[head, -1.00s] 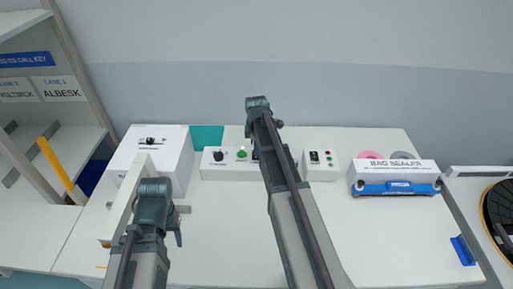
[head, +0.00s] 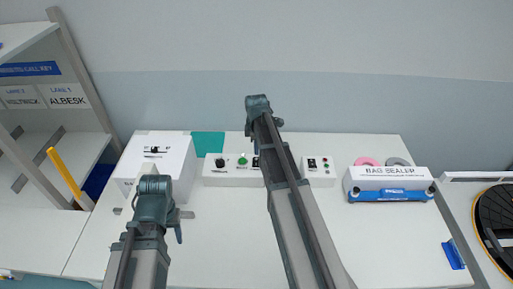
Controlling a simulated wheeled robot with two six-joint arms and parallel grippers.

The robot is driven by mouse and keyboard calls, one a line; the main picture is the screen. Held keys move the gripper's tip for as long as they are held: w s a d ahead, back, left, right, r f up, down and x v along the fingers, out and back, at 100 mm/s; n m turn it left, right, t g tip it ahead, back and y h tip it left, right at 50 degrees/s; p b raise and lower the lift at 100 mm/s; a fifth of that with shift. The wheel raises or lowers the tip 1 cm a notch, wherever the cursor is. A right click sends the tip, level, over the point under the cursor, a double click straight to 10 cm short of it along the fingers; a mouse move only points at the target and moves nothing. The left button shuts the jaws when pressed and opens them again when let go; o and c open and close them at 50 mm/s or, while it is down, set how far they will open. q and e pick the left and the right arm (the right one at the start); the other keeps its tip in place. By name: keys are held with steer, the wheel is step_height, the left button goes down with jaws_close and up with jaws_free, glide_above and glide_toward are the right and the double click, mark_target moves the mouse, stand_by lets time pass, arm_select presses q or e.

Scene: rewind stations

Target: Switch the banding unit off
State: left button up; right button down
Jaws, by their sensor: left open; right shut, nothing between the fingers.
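A white box (head: 158,158) with a small black control and unreadable print on top stands at the back left of the table. A low white control box (head: 231,180) at the back middle carries a black knob (head: 220,162) and a green button (head: 242,161); its right part is hidden by my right arm. I cannot tell which is the banding unit. My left gripper (head: 154,207) is open, in front of the white box. My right gripper (head: 260,112) is shut and empty, appearing above the control box; its fingertips are not clear.
A smaller white box (head: 319,172) with buttons stands right of my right arm. The bag sealer (head: 391,184) is further right, before pink and grey rolls. A shelf (head: 45,150) stands at the left. The front middle of the table (head: 370,245) is clear.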

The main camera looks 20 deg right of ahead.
step_height(320, 180, up, 8)
steer(key=p, duration=0.7)
glide_above(257, 159)
steer(key=s+a, duration=0.2)
steer(key=s, duration=0.1)
steer(key=shift+d, duration=0.2)
steer(key=shift+f, duration=0.1)
steer(key=shift+w+d, duration=0.4)
steer(key=shift+w, duration=0.25)
steer(key=f+b, duration=0.4)
steer(key=w+f+b, duration=0.1)
steer(key=f+b, duration=0.8)
steer(key=b, duration=0.1)
steer(key=shift+w+d+f, duration=0.3)
steer(key=shift+d+f, duration=0.05)
